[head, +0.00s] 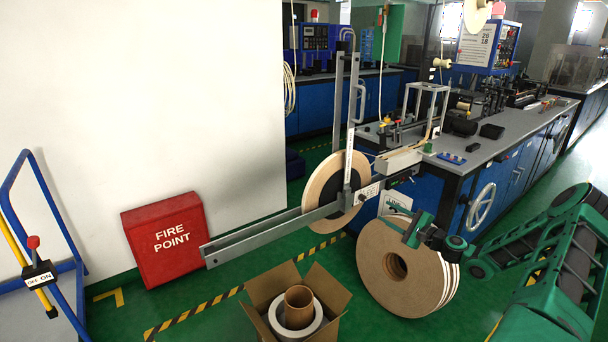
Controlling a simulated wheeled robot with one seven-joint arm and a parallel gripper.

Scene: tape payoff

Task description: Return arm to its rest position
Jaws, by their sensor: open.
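My green and dark arm reaches in from the right edge, bent low over the floor. My gripper (414,230) is at its left end, open, with nothing visible between its fingers. It shows in front of the upper part of the large tan rolls (375,270), which stand on the floor; I cannot tell whether it touches them. A tan tape reel (318,188) with a dark hub is mounted upright on the grey payoff frame (255,235), to the left of my gripper.
An open cardboard box (262,291) with rolls inside stands at the front. A blue machine bench (455,190) runs behind my arm, with a white handwheel (481,205). A red fire point box (163,240) and a blue trolley (40,190) are at the left. Green floor lies between them.

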